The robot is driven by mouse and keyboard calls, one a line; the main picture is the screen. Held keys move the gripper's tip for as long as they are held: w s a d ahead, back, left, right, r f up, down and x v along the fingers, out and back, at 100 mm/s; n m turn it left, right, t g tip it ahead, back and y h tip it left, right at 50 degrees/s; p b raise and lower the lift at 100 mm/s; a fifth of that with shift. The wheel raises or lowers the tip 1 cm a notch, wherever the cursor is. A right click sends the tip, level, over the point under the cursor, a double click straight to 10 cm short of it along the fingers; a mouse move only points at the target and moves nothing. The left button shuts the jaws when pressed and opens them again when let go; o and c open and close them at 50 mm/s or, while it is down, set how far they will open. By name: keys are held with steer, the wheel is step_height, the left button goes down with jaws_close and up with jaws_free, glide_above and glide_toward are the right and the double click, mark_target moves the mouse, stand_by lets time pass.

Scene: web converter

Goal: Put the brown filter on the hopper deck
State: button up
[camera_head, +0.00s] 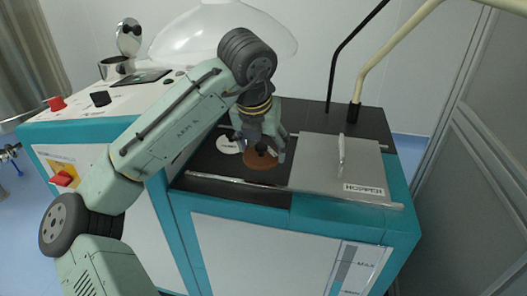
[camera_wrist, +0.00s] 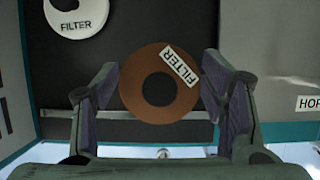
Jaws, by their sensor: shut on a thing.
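The brown filter (camera_head: 258,164) is a flat ring with a round hole and a white "FILTER" label. It also shows in the wrist view (camera_wrist: 135,101), between my two fingers. My gripper (camera_head: 262,152) points down over the black deck (camera_head: 207,165) and is shut on the ring by its outer sides; the wrist view shows my gripper (camera_wrist: 160,88) too. The filter is low over or on the black deck; I cannot tell whether it touches. The dark deck shows through its hole. My fingers hide part of its rim in the head view.
A white filter (camera_head: 228,144) lies on the deck left of the brown one. A steel lid (camera_head: 318,160) labelled "HOPPER", with an upright handle (camera_head: 341,153), is to the right. A metal bar (camera_head: 215,179) runs along the deck's front. A pale pipe (camera_head: 385,60) rises behind.

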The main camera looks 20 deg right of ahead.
mark_target(264, 155)
steer(key=shift+w+d, duration=0.5)
steer(key=shift+w, duration=0.3)
steer(key=shift+f, duration=1.75)
steer(key=shift+f, duration=0.15)
steer(key=o, duration=1.2)
steer(key=shift+o, duration=0.2)
steer(key=v, duration=0.4)
steer(key=shift+r, duration=0.4)
steer(key=s+a, duration=0.7)
steer(key=s, duration=0.3)
steer(key=shift+r+b, duration=0.2)
steer(key=shift+b, duration=0.15)
